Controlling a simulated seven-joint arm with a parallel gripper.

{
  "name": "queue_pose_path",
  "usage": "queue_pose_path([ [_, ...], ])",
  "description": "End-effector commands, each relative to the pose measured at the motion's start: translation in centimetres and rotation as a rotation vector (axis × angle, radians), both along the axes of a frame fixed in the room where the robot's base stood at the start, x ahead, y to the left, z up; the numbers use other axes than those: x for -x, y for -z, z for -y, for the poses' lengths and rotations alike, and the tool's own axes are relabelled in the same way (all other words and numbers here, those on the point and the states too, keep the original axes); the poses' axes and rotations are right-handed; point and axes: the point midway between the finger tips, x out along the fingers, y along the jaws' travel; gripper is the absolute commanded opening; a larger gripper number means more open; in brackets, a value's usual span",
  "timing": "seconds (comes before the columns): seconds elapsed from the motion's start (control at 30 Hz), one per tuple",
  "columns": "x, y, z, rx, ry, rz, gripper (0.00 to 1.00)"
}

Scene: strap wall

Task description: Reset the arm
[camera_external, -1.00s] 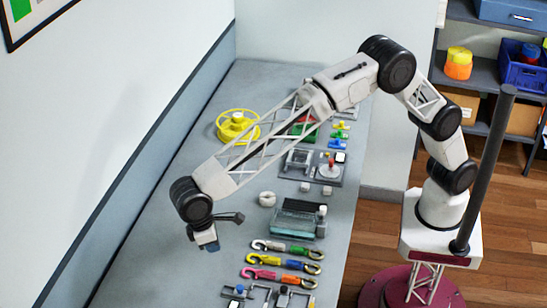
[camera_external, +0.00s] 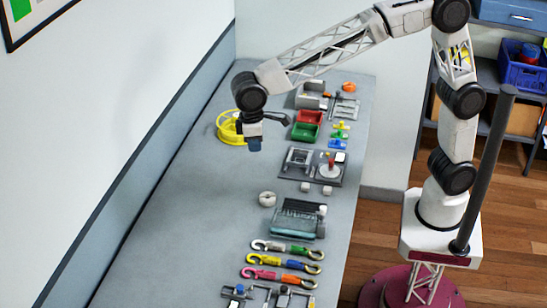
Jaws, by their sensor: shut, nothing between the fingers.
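My gripper (camera_external: 254,146) hangs at the end of my arm, pointing down above the grey workbench (camera_external: 170,235). It is shut with nothing held. In the picture it shows just right of the yellow wheel (camera_external: 231,128), covering part of it, and left of the red and green bins. It looks well clear of the bench top, though its exact height is hard to tell.
Straps with hooks (camera_external: 285,260), a teal-fronted device (camera_external: 297,219), a white ring (camera_external: 267,199), a grey fixture with a red knob (camera_external: 331,166), a green bin (camera_external: 305,132) and a red bin (camera_external: 309,117) line the bench's right side. A dark post (camera_external: 486,165) stands near my base. The bench's left front is clear.

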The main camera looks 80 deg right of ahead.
Motion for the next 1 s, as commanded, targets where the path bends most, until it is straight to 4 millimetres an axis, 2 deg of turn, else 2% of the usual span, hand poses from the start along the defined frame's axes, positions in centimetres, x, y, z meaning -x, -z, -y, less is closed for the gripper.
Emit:
queue_pose_path([
  [0.03, 0.7, -0.6, 1.6, -0.003, 0.01, 0.009, 0.0],
  [0.1, 1.5, -1.0, 3.6, -0.006, 0.022, 0.019, 0.0],
  [0.4, 5.9, -2.6, 11.3, -0.017, 0.07, 0.066, 0.0],
  [0.7, 11.1, -3.2, 18.3, -0.025, 0.119, 0.114, 0.0],
  [1.0, 17.0, -2.8, 24.2, -0.028, 0.167, 0.163, 0.0],
])
